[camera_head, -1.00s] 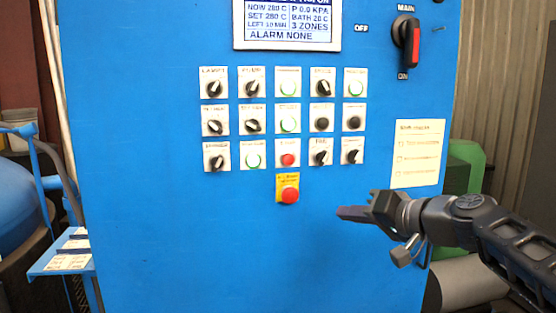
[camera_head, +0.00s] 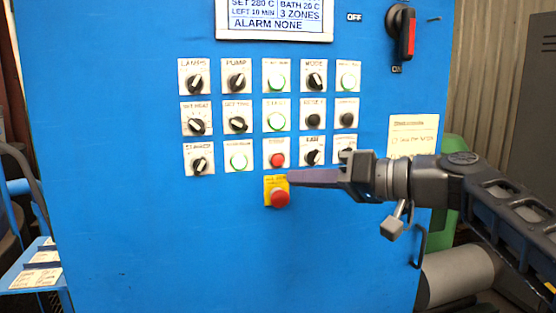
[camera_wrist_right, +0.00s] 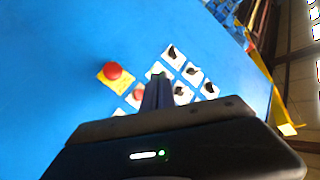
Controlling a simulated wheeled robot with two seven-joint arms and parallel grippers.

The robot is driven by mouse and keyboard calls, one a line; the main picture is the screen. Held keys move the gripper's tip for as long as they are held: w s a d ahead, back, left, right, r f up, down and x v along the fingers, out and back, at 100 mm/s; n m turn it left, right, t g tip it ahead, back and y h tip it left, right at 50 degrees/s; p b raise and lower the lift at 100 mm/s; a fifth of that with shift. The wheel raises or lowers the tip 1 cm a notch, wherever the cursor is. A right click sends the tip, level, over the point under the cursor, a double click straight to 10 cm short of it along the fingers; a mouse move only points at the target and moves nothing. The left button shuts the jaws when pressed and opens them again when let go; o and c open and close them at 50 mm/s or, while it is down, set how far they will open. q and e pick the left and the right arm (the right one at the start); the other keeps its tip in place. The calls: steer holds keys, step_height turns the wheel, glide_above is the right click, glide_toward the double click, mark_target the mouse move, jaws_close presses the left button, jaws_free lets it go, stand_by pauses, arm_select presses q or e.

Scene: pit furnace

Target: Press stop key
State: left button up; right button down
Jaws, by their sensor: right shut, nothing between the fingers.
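The red stop key (camera_head: 277,159) is a small round button on a white plate in the bottom row of the blue panel. It also shows in the wrist view (camera_wrist_right: 138,95), partly hidden by my fingers. A bigger red mushroom button (camera_head: 280,198) on a yellow plate sits just below it, and in the wrist view (camera_wrist_right: 112,71) it is left of the fingers. My right gripper (camera_head: 292,176) is shut and empty. Its tip appears just below and right of the stop key. I cannot tell whether it touches the panel. My left gripper is not in view.
Several knobs and green-ringed buttons (camera_head: 275,121) fill the rows above and beside the stop key. A display (camera_head: 275,20) is above, and a main switch (camera_head: 402,35) is at upper right. The blue panel (camera_head: 150,240) is bare below the buttons.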

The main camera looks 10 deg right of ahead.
mark_target(278, 160)
steer(key=w+p, duration=0.4)
steer(key=w, duration=0.1)
steer(key=w+p, duration=0.2)
steer(key=w, duration=0.1)
steer(key=shift+w+a, duration=0.25)
stand_by(1.9)
steer(key=shift+w, duration=0.45)
steer(key=shift+w, duration=0.35)
stand_by(0.5)
steer(key=shift+s+f+b, duration=0.15)
steer(key=shift+s+b, duration=0.3)
steer(key=shift+b, duration=0.1)
steer(key=shift+s, duration=0.35)
